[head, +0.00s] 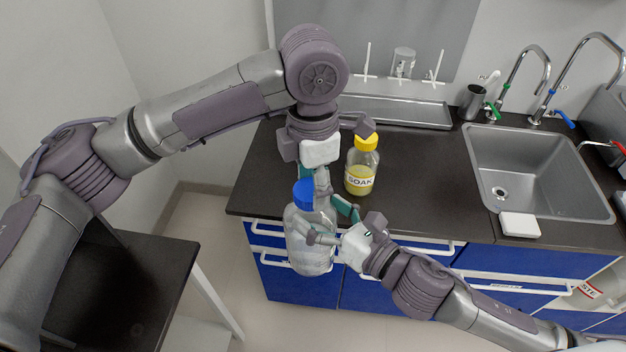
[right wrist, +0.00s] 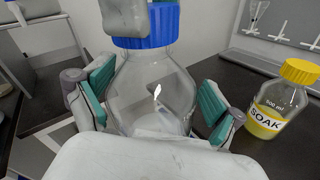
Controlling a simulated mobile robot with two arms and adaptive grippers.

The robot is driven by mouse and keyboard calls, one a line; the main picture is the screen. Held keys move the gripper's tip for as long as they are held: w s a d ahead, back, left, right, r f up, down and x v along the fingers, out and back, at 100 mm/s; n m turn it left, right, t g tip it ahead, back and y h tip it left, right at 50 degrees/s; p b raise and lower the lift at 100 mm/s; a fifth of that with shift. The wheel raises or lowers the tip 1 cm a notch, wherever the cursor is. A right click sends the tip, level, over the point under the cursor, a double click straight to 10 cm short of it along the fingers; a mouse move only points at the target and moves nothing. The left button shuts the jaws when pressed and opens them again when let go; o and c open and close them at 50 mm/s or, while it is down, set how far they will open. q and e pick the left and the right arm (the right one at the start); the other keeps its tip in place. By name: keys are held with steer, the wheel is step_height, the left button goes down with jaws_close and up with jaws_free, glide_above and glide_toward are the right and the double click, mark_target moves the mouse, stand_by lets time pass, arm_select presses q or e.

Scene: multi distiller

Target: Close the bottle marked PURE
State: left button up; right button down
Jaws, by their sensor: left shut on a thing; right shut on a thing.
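A clear glass bottle (head: 310,245) with a blue cap (head: 303,194) is held upright in front of the counter edge. My right gripper (head: 328,225) is shut on the bottle's body; its teal pads sit on both sides of the glass (right wrist: 150,95) in the right wrist view. My left gripper (head: 312,182) is above, shut on the blue cap, which sits at the bottle's neck; the cap also shows in the right wrist view (right wrist: 160,28). I cannot tell how tightly the cap is seated. The bottle's label cannot be read.
A yellow-capped bottle marked SOAK (head: 361,168) stands on the dark counter (head: 430,190) close to my grippers. A sink (head: 540,170) with taps is at the right. A metal tray (head: 395,110) lies at the back. A black side table (head: 125,285) is at lower left.

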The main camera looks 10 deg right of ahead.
arm_select(q)
steer(key=o, duration=0.8)
steer(key=shift+c, duration=0.2)
steer(key=shift+r, duration=2.3)
steer(key=shift+c, duration=0.5)
steer(key=shift+n, duration=0.3)
